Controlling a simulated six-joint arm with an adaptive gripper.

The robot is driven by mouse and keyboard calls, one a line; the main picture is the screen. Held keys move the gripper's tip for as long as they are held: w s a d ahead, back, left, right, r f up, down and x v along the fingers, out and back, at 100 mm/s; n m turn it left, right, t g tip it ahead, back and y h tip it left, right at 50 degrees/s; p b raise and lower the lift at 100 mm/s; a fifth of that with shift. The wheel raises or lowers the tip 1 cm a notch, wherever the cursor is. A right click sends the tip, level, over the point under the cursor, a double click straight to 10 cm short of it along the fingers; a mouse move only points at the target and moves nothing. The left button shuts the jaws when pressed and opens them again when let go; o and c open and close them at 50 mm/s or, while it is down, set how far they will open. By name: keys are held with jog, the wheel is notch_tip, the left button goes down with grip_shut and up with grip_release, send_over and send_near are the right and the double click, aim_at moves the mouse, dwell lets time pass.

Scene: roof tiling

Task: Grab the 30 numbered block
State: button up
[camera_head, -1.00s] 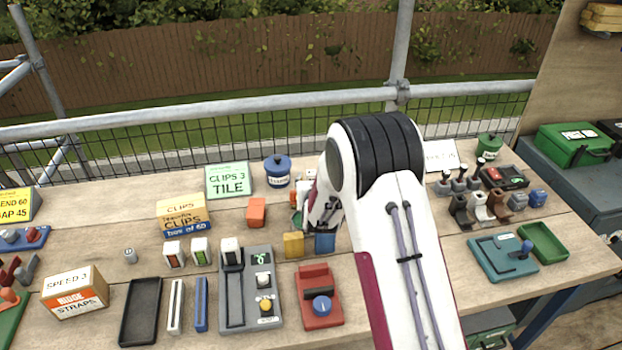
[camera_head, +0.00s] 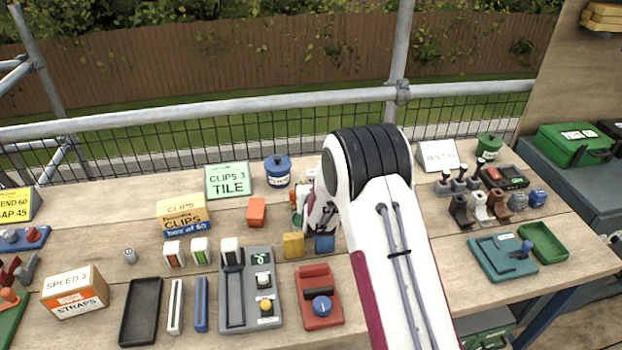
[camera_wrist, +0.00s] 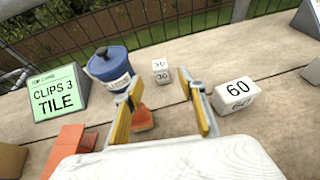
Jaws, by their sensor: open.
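The small white block numbered 30 (camera_wrist: 161,73) stands on the wooden bench in the wrist view, beyond my gripper and roughly in line with the gap between its fingers. My gripper (camera_wrist: 161,88) is open, with one yellow-edged finger at each side and nothing held. A larger white block marked 60 (camera_wrist: 236,96) lies just right of the right finger. An orange piece (camera_wrist: 141,119) shows beside the left finger. In the head view my arm hides most of the gripper.
A blue lidded pot (camera_wrist: 109,68) stands left of the 30 block, with a green CLIPS 3 TILE sign (camera_wrist: 56,92) farther left. Mesh fencing (camera_wrist: 60,35) runs behind the bench. Yellow (camera_head: 293,245) and blue (camera_head: 325,243) blocks lie near my gripper in the head view.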

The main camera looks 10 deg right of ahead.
aim_at(311, 175)
jog(key=shift+x, duration=2.8)
grip_shut()
